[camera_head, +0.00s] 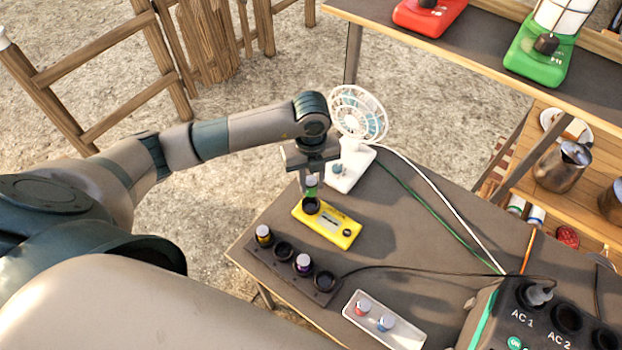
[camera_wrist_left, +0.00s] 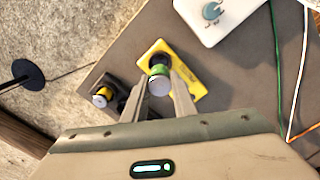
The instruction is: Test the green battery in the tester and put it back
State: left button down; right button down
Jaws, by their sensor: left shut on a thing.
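My left gripper (camera_head: 311,184) is shut on the green battery (camera_head: 311,187) and holds it upright at the black socket of the yellow tester (camera_head: 332,229). In the left wrist view the green battery (camera_wrist_left: 160,82) sits between the fingers, over the tester (camera_wrist_left: 186,72). I cannot tell how deep it is in the socket. The dark battery rack (camera_head: 283,270) lies in front of the tester. It holds a yellow-banded battery (camera_head: 263,235) and a purple battery (camera_head: 303,264); two of its sockets show empty. My right gripper is not in view.
A white fan (camera_head: 355,120) stands just behind the tester. Cables cross the table's right side. A shelf with lanterns is at upper right.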

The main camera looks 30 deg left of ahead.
pick_arm(q)
jog(key=shift+f+b, duration=2.55)
jog(key=shift+f, duration=1.25)
jog(key=c, duration=1.4)
grip_release()
jog(key=shift+o, duration=0.2)
jog(key=shift+r, duration=0.1)
notch_tip(320, 180, up, 16)
jog(key=b, duration=0.3)
jog(key=shift+r, duration=0.6)
